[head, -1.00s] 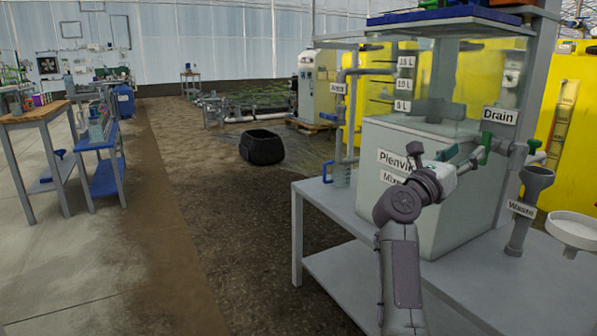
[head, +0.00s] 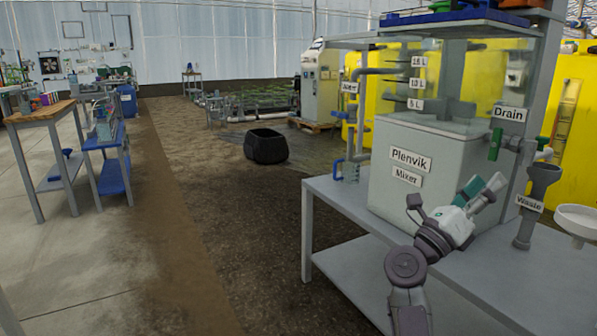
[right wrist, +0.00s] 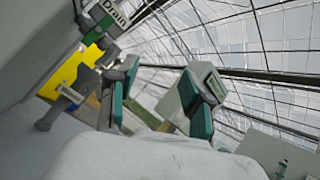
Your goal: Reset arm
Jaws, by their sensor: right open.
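My right gripper (head: 483,188) is open and empty in the head view, in front of the lower right of the pale Plenvik Mixer tank (head: 385,190). Its teal-padded fingers also show spread in the right wrist view (right wrist: 168,85), with nothing between them. The drain valve's green handle (head: 495,143) is above the gripper, below the Drain sign (head: 509,113), and apart from the fingers. The Drain sign also shows at the top left of the right wrist view (right wrist: 116,13). My left gripper is not in view.
The tank stands on a grey bench (head: 345,200). A grey Waste funnel (head: 541,182) and a white dish (head: 583,220) are to the gripper's right. A black tub (head: 265,146) sits on the floor.

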